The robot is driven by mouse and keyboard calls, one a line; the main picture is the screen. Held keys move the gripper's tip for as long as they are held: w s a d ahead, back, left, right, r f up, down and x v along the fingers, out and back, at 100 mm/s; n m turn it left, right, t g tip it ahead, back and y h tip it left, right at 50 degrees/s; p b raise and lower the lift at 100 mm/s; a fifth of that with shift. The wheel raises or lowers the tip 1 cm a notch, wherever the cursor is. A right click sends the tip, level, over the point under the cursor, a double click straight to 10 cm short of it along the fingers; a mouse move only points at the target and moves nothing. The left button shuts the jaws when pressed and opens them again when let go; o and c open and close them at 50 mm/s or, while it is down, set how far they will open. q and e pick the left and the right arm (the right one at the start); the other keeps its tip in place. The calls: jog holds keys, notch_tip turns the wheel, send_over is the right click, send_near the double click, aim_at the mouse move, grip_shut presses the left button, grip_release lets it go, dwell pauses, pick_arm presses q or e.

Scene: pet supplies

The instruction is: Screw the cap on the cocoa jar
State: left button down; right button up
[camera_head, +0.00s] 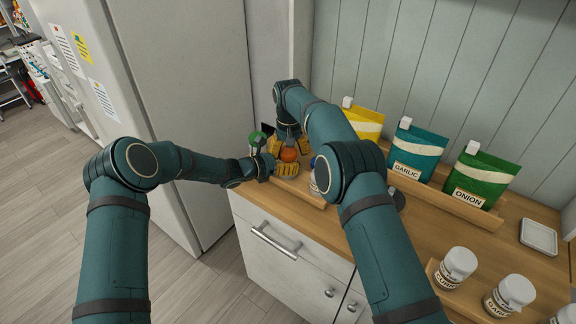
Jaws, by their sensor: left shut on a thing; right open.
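A small rounded orange-brown thing (289,155) shows between my two grippers at the far left end of the wooden counter. It looks like the top of the cocoa jar; its label is hidden, and I cannot tell whether cap and jar are separate. My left gripper (287,170) has its yellow fingers shut around it from the left and front, low down. My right gripper (287,142) is open, pointing down just above and behind it. Whether its fingers touch the orange-brown thing is unclear.
A partly hidden jar (316,178) stands close by, behind my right arm. Yellow (364,122), teal garlic (414,149) and green onion (481,176) pouches line the wall. White-lidded jars (455,267) stand at front right. A refrigerator (190,90) borders the left.

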jog(key=r, duration=0.2)
jog(key=a+r, duration=0.1)
jog(key=r, duration=0.1)
jog(key=shift+s+r, duration=0.1)
jog(key=shift+d+r, duration=0.2)
jog(key=shift+r, duration=0.15)
jog(key=shift+o, duration=0.2)
jog(key=shift+d, duration=0.15)
jog(key=shift+r+m, duration=0.1)
jog(key=shift+m, duration=0.2)
jog(key=shift+d+r+m, duration=0.2)
jog(key=shift+r+m, duration=0.3)
jog(key=shift+m, duration=0.4)
jog(key=shift+a+r+m, duration=0.2)
jog(key=shift+r+m, duration=0.8)
jog(key=shift+m, duration=0.4)
jog(key=shift+f, duration=4)
